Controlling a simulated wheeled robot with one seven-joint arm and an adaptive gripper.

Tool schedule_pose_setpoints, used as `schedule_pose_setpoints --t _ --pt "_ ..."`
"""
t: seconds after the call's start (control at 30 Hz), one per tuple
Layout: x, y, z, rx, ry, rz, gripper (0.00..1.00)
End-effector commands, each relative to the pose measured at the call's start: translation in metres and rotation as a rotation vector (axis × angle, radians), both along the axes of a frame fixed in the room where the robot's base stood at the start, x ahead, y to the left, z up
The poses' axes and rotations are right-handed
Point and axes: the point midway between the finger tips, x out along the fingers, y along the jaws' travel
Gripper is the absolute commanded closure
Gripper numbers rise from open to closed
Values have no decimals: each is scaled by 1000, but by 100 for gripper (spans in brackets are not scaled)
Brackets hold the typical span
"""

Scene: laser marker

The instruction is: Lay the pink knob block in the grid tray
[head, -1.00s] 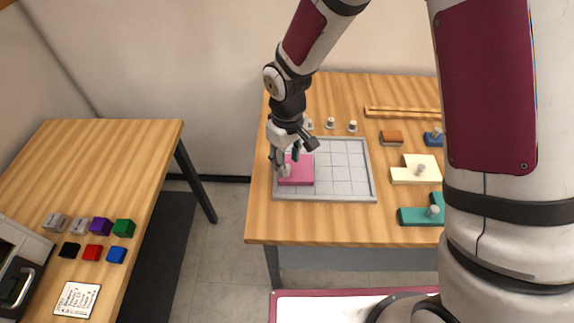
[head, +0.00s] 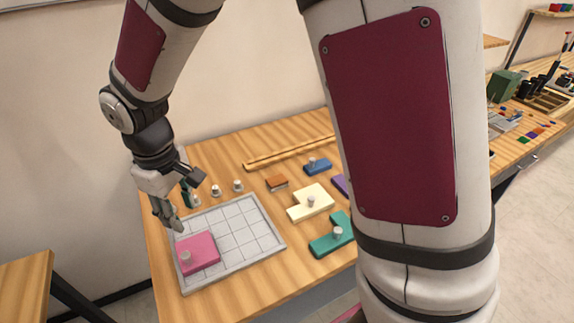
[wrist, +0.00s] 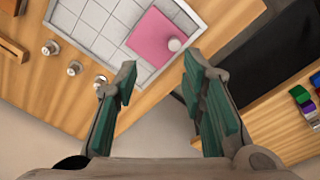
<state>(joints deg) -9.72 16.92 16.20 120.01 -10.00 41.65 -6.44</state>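The pink knob block (head: 201,256) lies inside the grid tray (head: 268,226), in its near left corner. Its pale knob (head: 186,257) points up. The block also shows in the wrist view (wrist: 152,37), beyond my fingertips and clear of them. My gripper (head: 171,225) hangs above the tray's left edge, apart from the block. In the wrist view my gripper (wrist: 160,66) has its two green-padded fingers spread wide with nothing between them. The rest of the tray's grid is empty.
A cream knob block (head: 312,201), a teal one (head: 330,238), a blue one (head: 317,166) and a brown block (head: 277,183) lie right of the tray. Small knobs (head: 215,191) stand behind it. Wooden rails (head: 290,151) lie farther back. My arm hides part of the table.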

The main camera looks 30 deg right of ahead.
Motion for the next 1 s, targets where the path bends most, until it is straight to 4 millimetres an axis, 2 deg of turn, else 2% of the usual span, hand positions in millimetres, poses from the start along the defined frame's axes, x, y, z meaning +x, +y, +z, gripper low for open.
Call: schedule_pose_setpoints --t 0.03,0.2,0.37,0.5,0.63,0.8,1.0 --pt "-3 -13 20 -2 -33 -35 63" --pt "-26 -59 76 -1 -125 -176 63" --pt "-58 -97 118 21 -207 -309 63" --pt "-92 -125 145 57 -275 -423 63" --pt "-126 -145 161 102 -333 -523 63" --pt "-159 -159 170 157 -387 -614 63" --pt "-175 -164 172 188 -412 -657 63"
